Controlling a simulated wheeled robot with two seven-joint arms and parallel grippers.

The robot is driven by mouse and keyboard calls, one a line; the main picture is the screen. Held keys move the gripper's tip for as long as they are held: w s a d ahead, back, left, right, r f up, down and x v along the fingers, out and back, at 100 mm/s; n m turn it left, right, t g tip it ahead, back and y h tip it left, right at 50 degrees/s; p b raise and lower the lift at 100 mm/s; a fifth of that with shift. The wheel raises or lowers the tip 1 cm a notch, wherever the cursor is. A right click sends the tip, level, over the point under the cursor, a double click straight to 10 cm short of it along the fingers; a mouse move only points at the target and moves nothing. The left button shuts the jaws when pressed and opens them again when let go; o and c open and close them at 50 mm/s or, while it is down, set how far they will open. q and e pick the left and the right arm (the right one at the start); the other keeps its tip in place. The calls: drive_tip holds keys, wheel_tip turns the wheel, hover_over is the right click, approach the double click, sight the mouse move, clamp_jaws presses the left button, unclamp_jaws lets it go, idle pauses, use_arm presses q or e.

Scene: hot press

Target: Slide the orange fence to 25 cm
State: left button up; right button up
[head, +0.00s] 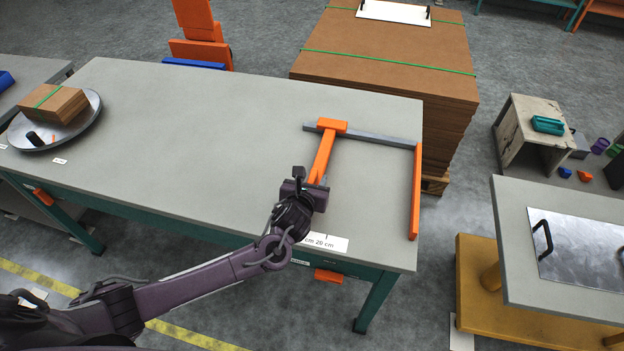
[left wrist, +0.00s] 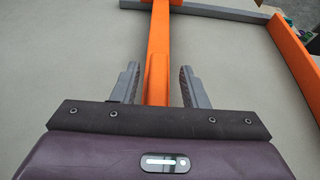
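The orange fence (head: 324,155) is a bar on the grey table, joined at its far end to a grey rail (head: 376,137). A fixed-looking orange bar (head: 416,190) runs along the table's right side. A white scale label (head: 326,242) at the near edge reads "cm 20 cm" in part; my arm hides the rest. My left gripper (head: 318,186) is at the near end of the fence. In the left wrist view the fence (left wrist: 158,50) passes between the two open fingers (left wrist: 157,86), with a gap on each side. My right gripper is not in view.
The grey table (head: 220,120) is clear left of the fence. A round metal plate (head: 85,125) with a strapped brown stack (head: 58,105) sits at its left end. A strapped board pile (head: 390,55) stands behind, and another table (head: 510,220) with a metal sheet stands to the right.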

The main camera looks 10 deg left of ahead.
use_arm(q)
drive_tip(key=shift+v, duration=3.9)
